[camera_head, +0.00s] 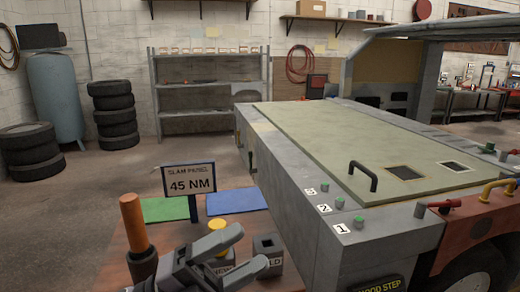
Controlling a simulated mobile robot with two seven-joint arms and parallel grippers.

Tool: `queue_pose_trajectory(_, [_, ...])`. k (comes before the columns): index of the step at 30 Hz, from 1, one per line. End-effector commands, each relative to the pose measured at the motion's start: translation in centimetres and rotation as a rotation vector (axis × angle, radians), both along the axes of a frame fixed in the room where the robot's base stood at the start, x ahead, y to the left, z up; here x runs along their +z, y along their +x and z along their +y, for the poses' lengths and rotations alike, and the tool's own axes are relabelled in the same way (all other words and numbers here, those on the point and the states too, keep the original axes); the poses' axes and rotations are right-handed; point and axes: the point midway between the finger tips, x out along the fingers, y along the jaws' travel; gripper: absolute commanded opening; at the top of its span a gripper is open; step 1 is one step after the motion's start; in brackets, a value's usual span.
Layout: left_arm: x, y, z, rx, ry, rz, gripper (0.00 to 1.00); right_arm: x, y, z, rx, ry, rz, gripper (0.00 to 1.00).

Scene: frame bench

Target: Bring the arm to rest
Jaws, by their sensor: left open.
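My left gripper (248,249) is in the lower middle of the head view, above the brown bench top (112,262). Its two grey fingers are spread apart, with nothing visible between them. An upright orange handle (132,222) with a dark lower part stands to its left. My right gripper is not in view.
A sign (189,181) reading "SLAM PANEL 45 NM" stands behind, near a green mat (165,209) and a blue mat (236,200). The large grey vehicle frame (300,235) with a pale panel (385,145) and black handle (362,176) blocks the right side. Tyres (115,115) stand far left.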

Motion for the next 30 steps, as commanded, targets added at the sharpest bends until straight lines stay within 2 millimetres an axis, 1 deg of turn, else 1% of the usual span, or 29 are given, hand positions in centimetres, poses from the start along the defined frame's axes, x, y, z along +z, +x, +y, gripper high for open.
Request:
queue_pose_trajectory(1, [-1.1, 0.6, 0.6, 0.043, -0.049, 0.105, 0.66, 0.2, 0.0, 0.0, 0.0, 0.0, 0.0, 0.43])
queue_pose_trajectory(5, [-4.5, 2.3, 2.7, 0.166, -0.161, 0.375, 0.66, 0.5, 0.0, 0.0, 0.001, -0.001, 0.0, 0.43])
queue_pose_trajectory(8, [-8.1, 3.0, 4.7, 0.263, -0.239, 0.589, 0.66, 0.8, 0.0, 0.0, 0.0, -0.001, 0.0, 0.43])
queue_pose_trajectory(9, [-9.7, 3.1, 5.6, 0.302, -0.269, 0.676, 0.66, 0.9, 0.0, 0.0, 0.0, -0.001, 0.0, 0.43])
queue_pose_trajectory(11, [-12.3, 3.0, 6.9, 0.362, -0.309, 0.805, 0.66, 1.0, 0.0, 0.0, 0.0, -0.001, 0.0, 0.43])
queue_pose_trajectory(12, [-14.2, 2.7, 7.8, 0.403, -0.336, 0.892, 0.66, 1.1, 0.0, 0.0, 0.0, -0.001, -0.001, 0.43])
queue_pose_trajectory(14, [-17.1, 2.0, 9.1, 0.464, -0.373, 1.025, 0.66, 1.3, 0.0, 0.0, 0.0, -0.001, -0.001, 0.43])
queue_pose_trajectory(15, [-19.0, 1.3, 10.0, 0.504, -0.396, 1.111, 0.66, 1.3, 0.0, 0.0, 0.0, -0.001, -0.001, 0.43])
queue_pose_trajectory(17, [-22.1, -0.1, 11.3, 0.566, -0.429, 1.242, 0.66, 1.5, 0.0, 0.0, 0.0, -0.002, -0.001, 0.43])
queue_pose_trajectory(18, [-24.0, -1.2, 12.2, 0.608, -0.451, 1.329, 0.66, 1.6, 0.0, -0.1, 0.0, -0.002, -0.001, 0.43])
queue_pose_trajectory(20, [-26.8, -3.1, 13.4, 0.67, -0.48, 1.453, 0.66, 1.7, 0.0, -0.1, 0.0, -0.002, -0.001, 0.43])
queue_pose_trajectory(21, [-28.6, -4.5, 14.1, 0.707, -0.498, 1.531, 0.66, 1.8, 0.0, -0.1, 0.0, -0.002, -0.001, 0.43])
queue_pose_trajectory(24, [-32.1, -8.0, 15.5, 0.791, -0.533, 1.697, 0.66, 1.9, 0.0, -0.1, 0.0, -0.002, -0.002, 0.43])
queue_pose_trajectory(27, [-34.3, -10.7, 16.5, 0.851, -0.555, 1.812, 0.66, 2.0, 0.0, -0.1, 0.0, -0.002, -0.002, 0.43])
queue_pose_trajectory(30, [-35.5, -12.4, 17.0, 0.885, -0.568, 1.875, 0.66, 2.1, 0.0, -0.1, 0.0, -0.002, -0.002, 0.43])
